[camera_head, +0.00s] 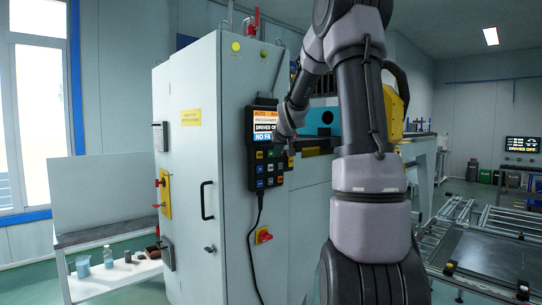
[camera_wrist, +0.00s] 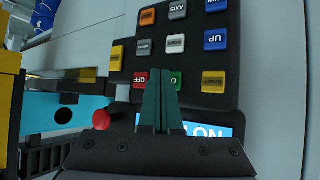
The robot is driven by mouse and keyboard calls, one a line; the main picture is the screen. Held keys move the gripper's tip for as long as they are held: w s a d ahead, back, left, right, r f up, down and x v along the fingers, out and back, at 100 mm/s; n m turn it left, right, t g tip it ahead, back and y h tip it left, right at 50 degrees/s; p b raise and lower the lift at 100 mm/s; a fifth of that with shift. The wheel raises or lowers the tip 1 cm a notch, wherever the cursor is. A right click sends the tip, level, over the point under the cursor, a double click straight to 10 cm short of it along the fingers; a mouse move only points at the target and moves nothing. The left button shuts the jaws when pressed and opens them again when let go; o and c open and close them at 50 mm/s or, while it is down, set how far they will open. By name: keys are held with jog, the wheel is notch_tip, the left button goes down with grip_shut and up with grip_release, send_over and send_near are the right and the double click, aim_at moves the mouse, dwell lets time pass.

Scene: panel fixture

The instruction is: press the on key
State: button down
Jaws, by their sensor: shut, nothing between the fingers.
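The black pendant (camera_head: 252,170) hangs on the front of the grey cabinet, with its lit screen (camera_head: 262,125) partly covered by my arm. In the wrist view the keypad appears upside down. The green key (camera_wrist: 176,80), its label mostly hidden, sits beside the red OFF key (camera_wrist: 140,78). My gripper (camera_wrist: 160,76) is shut and empty, its dark green fingertips over the gap between these two keys and covering part of each. I cannot tell whether the fingertips touch the panel.
A red knob (camera_wrist: 101,119) sticks out near my fingers. Yellow, blue and grey keys surround the two keys. The grey cabinet (camera_head: 185,220) has a black handle (camera_head: 206,200). A far display (camera_head: 522,145) reads DRIVES OFF. A cable hangs below the pendant.

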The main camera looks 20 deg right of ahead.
jog(key=shift+w, duration=0.15)
jog(key=shift+w+a, duration=0.15)
jog(key=shift+w, duration=0.1)
jog(key=shift+w+a, duration=0.15)
jog(key=shift+w, duration=0.25)
dwell(0.5)
jog(key=shift+s, duration=0.1)
jog(key=shift+s+d, duration=0.3)
jog(key=shift+s, duration=0.4)
